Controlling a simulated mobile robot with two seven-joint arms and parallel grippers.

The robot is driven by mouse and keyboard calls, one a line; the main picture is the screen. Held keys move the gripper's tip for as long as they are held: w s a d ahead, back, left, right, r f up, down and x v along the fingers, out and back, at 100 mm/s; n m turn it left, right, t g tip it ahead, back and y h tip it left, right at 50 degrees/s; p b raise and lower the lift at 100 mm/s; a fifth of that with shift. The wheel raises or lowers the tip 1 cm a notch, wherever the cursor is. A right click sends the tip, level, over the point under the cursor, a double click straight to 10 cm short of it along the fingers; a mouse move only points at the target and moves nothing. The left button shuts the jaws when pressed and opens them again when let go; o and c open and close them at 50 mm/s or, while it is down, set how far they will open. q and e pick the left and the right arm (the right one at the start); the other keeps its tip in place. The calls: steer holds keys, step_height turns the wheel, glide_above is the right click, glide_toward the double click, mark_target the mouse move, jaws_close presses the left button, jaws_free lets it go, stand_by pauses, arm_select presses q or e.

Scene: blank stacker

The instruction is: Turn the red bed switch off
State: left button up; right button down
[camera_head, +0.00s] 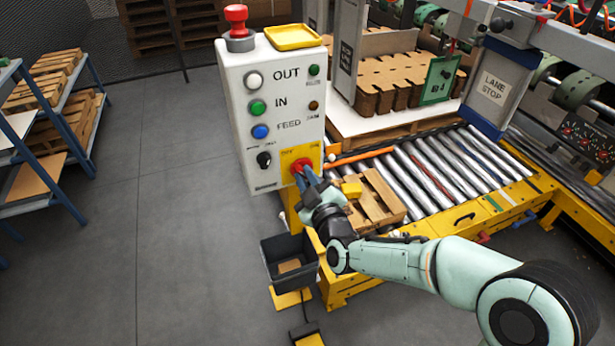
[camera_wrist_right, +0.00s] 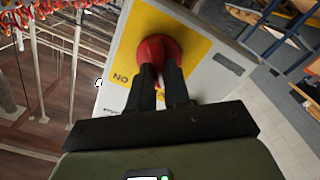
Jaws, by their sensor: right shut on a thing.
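The red bed switch (camera_head: 301,166) sits on a yellow plate (camera_head: 299,152) at the lower right of the white control box (camera_head: 270,105). My right gripper (camera_head: 303,176) is at the switch, with its fingers shut on the red knob. In the right wrist view the red knob (camera_wrist_right: 158,54) lies between the two dark fingertips (camera_wrist_right: 161,72), on the yellow plate (camera_wrist_right: 190,60). The word "ON" shows on the plate to the left of the knob. The fingers hide part of the knob, so its exact turn angle cannot be told. My left gripper is not in view.
A red mushroom button (camera_head: 237,20) and a yellow tray (camera_head: 293,37) top the box. A black bin (camera_head: 284,268) hangs below. The floor (camera_head: 150,240) to the left is clear.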

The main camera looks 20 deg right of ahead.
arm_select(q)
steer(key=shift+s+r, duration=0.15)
arm_select(e)
steer(key=shift+n, duration=0.6)
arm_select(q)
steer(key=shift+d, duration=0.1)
arm_select(e)
steer(key=c, duration=1.1)
jaws_free()
steer(key=shift+s, duration=0.1)
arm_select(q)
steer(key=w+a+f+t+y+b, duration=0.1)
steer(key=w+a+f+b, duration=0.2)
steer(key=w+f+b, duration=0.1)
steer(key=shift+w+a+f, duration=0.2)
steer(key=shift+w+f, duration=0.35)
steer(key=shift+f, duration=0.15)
arm_select(e)
steer(key=shift+s+a, duration=0.15)
steer(key=shift+s, duration=2.05)
steer(key=shift+s+a, duration=0.15)
steer(key=shift+s, duration=2.05)
steer(key=shift+s+a, duration=0.15)
steer(key=shift+s, duration=2.05)
